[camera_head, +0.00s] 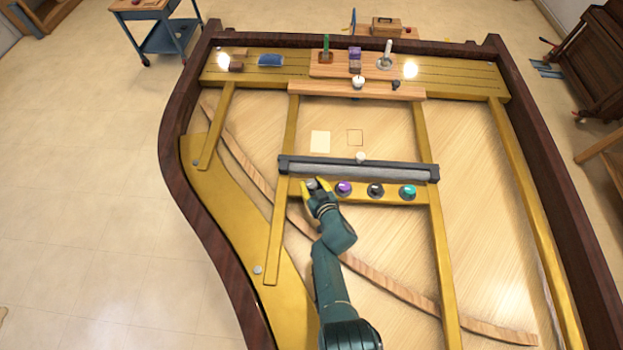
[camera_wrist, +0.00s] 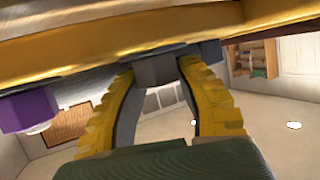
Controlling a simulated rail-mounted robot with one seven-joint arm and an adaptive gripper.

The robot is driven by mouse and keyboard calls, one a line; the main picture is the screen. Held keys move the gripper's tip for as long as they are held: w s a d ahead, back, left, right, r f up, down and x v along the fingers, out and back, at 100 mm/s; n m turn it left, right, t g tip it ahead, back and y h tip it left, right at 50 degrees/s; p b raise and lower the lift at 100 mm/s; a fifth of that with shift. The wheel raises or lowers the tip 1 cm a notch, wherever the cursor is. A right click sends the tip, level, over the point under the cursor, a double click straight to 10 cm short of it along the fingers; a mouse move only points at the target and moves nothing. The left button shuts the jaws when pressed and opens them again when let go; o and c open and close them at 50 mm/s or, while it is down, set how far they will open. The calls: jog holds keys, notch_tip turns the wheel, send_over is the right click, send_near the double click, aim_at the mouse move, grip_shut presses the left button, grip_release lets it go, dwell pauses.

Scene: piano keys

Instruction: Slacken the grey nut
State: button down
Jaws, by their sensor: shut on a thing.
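The grey nut (camera_head: 313,183) is at the left end of a row of nuts on the yellow crossbar. My gripper (camera_head: 315,189) reaches it from the front, with its yellow fingers on either side of it. In the wrist view the grey nut (camera_wrist: 155,70) is between the ends of the two curved fingers, and my gripper (camera_wrist: 158,76) is shut on it. The fingers hide part of the nut in the head view. I cannot tell how tight the nut is.
A purple nut (camera_head: 344,188) is close to the right, then a dark nut (camera_head: 375,190) and a teal nut (camera_head: 408,192). A dark-ended grey rail (camera_head: 350,170) runs just behind the row, with a white knob (camera_head: 360,157) at it. Bare soundboard (camera_head: 385,240) lies in front.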

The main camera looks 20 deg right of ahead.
jog(key=shift+f+n+y, duration=0.15)
jog(key=shift+n+y, duration=0.15)
dwell(0.5)
jog(key=c, duration=0.6)
grip_release()
jog(key=shift+c, duration=0.2)
jog(key=shift+v, duration=0.85)
jog(key=v, duration=1)
jog(key=shift+r, duration=0.2)
jog(key=shift+s, duration=0.1)
